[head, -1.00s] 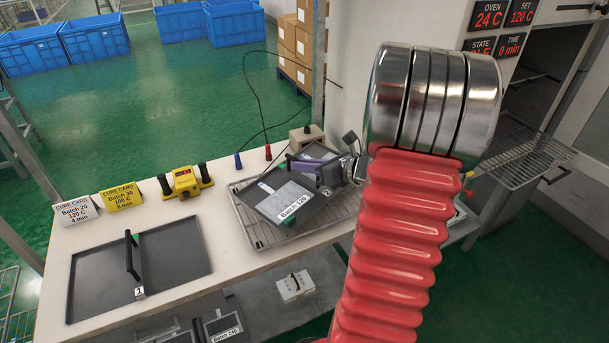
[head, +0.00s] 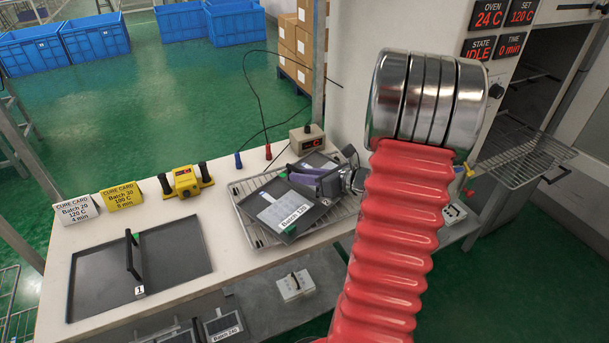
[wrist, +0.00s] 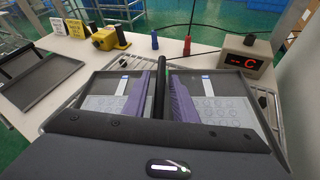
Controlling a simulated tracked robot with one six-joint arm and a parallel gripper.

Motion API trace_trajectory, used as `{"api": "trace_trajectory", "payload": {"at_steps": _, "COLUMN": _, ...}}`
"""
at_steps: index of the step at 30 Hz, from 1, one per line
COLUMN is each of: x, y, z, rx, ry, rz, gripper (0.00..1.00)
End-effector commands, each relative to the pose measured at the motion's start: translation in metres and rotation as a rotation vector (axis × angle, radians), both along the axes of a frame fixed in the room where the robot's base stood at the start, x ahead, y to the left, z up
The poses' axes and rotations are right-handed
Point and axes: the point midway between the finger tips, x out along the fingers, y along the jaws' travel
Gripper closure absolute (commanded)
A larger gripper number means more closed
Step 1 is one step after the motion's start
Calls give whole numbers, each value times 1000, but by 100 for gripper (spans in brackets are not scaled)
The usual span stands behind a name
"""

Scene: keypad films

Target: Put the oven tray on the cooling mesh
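The oven tray (head: 325,205) is dark and flat, with a "Batch 120" label and a pale film sheet on it. It is over the cooling mesh (head: 250,232), a wire rack on the bench, and looks slightly askew to it. I cannot tell whether the tray touches the wires. My gripper (head: 300,172) is at the tray's middle. In the wrist view, its purple pads (wrist: 159,95) lie on both sides of the tray's upright black handle (wrist: 160,72), closed on it. The pads hide part of the tray (wrist: 106,84), and my gripper body hides its near edge.
Another dark tray (head: 190,255), marked 1, lies on the bench at left. A yellow device (head: 185,182) and two cure cards (head: 122,196) stand behind it. A small display box (head: 306,140) and a blue and a red plug (head: 238,160) are behind the mesh. The oven (head: 545,75) is at right.

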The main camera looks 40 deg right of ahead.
Motion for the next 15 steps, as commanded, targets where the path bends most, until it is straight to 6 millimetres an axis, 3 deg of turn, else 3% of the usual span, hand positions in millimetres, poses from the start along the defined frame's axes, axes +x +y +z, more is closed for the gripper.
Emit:
{"api": "trace_trajectory", "payload": {"at_steps": 11, "x": 0, "y": 0, "z": 2, "rx": -1, "ry": 0, "rz": 0, "gripper": 71}}
{"api": "trace_trajectory", "payload": {"at_steps": 15, "x": -9, "y": -3, "z": 6, "rx": -2, "ry": -1, "rz": -2, "gripper": 71}}
